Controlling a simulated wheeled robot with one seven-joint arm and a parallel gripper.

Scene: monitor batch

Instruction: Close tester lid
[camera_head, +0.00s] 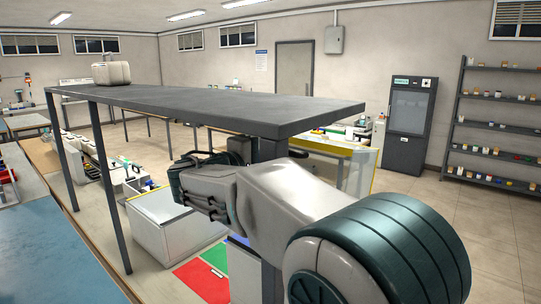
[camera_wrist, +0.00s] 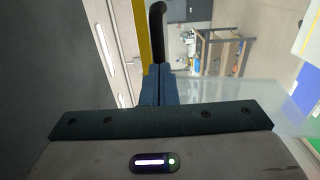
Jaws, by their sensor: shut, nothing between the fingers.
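My gripper (camera_wrist: 158,88) shows in the wrist view as two blue fingers pressed together, with nothing between them. A black curved handle (camera_wrist: 157,22) and a yellow strip (camera_wrist: 141,30) lie just beyond the fingertips; I cannot tell whether they touch. A pale see-through panel (camera_wrist: 245,97) spreads to the right of the fingers. I cannot tell for sure which part is the tester lid. In the head view my arm hides the gripper, and a white box-like unit (camera_head: 160,235) stands below and left of the arm.
A long grey raised slab (camera_head: 230,107) on thin legs crosses above my arm, with a pale case (camera_head: 111,73) on it. A blue-topped table (camera_head: 50,240) is at left. Red (camera_head: 200,280) and green (camera_head: 214,257) floor patches lie below. Shelves (camera_head: 500,120) stand at far right.

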